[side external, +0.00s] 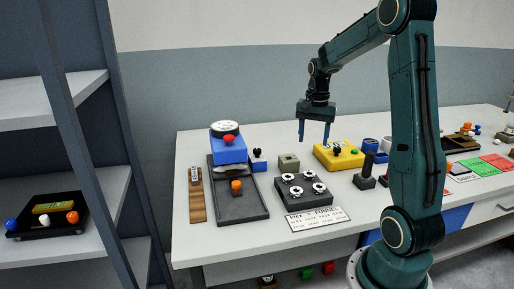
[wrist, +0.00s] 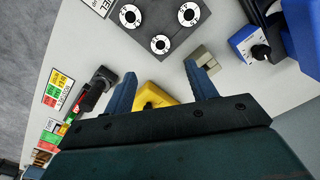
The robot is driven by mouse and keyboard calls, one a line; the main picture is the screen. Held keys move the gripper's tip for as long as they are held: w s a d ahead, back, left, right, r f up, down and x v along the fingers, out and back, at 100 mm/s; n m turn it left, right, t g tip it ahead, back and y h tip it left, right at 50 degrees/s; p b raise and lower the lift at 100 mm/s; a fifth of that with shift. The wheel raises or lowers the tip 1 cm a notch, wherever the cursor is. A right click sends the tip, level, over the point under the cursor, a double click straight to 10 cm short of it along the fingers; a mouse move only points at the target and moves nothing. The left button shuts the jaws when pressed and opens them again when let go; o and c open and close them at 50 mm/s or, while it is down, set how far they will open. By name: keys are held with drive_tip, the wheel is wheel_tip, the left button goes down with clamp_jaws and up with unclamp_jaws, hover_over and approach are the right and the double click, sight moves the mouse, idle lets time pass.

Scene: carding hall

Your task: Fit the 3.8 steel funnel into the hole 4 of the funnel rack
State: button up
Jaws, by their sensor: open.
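The funnel rack (side external: 285,203) is a dark block with several white, dark-centred rings on top, standing on the table behind a lettered card. In the wrist view the rack (wrist: 175,43) is at the top edge, partly cut off; its ring numbers are too small to read surely. I cannot pick out the steel funnel in either view.
A grey block (side external: 288,163) sits behind the rack. A dark tray (side external: 244,212) with an orange-topped piece and a blue device (side external: 228,152) are to the left. A black upright piece (side external: 366,172) stands to the right. The front table strip left of the card is bare.

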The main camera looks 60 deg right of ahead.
idle(0.3)
drive_tip(key=s+a+r+n+t+h, duration=0.1)
drive_tip(key=a+r+n, duration=0.3)
drive_tip(key=a, duration=0.4)
drive_tip(key=s+a+r+n+t, duration=0.1)
drive_tip(key=a+r+n, duration=0.25)
drive_tip(key=a, duration=0.45)
drive_tip(key=s+a+r+n+t+y, duration=0.1)
drive_tip(key=s+a+n+t, duration=0.2)
drive_tip(key=s+a+n, duration=0.5)
drive_tip(key=shift+s+a+r+t, duration=0.3)
drive_tip(key=shift+s+a, duration=0.45)
drive_tip(key=shift+a, duration=1.4)
drive_tip(key=shift+o, duration=0.4)
